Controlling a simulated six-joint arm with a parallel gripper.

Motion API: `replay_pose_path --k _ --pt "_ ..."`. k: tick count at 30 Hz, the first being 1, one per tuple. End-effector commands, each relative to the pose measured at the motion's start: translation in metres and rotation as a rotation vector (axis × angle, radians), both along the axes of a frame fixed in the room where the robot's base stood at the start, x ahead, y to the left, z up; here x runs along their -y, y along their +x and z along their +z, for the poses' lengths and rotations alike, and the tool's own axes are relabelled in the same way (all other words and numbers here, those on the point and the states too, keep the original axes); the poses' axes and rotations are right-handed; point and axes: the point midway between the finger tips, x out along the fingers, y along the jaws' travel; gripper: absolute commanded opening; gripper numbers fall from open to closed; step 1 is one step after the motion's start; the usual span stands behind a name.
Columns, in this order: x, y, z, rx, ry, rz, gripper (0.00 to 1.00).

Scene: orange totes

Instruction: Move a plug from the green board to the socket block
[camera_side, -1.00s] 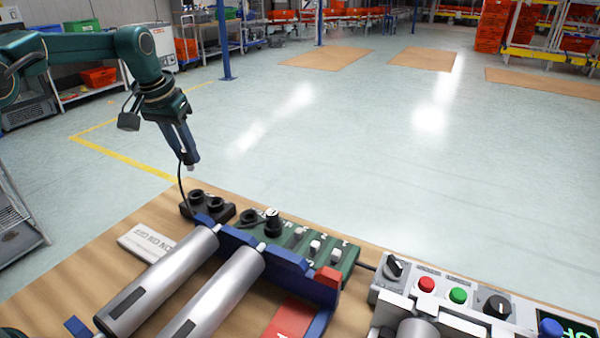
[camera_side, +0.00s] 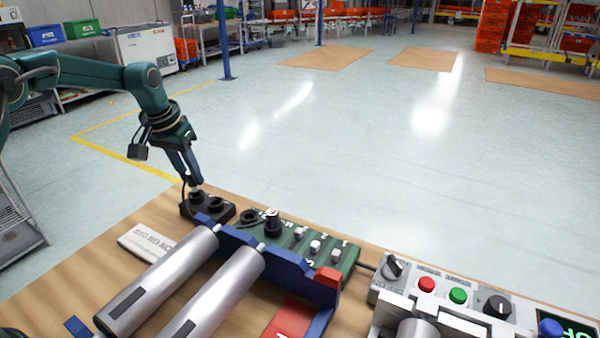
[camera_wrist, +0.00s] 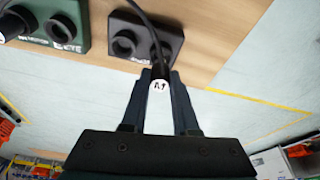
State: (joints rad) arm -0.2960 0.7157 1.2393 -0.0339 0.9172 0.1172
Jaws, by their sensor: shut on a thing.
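My gripper (camera_side: 193,181) is shut on a black plug (camera_wrist: 159,72) with a white label on its end and a cable running from it. In the side view the plug is low over the left hole of the black socket block (camera_side: 226,213); whether it has entered the hole I cannot tell. The wrist view shows the socket block (camera_wrist: 125,22) with one open round hole, the other partly behind the cable. The green board (camera_side: 335,262) lies to the right of the block. A black plug (camera_side: 272,222) stands upright on it, beside a dark ring.
Two silver cylinders (camera_side: 170,275) with a blue bracket (camera_side: 265,257) lie in front of the board. A control panel (camera_side: 450,285) with buttons and knobs is at the right.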

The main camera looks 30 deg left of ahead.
Motion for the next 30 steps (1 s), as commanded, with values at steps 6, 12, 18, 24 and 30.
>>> replay_pose_path --k 6,12,18,24,30 --pt "0.0 0.0 -0.002 0.0 0.0 0.0 0.0" --pt "0.0 0.0 -0.007 -0.001 0.0 0.0 0.0" --pt "0.0 0.0 -0.013 0.0 0.0 0.0 0.0" --pt "0.0 0.0 -0.017 0.0 0.0 0.0 0.0" --pt "0.0 0.0 -0.017 0.001 0.0 0.0 0.0"
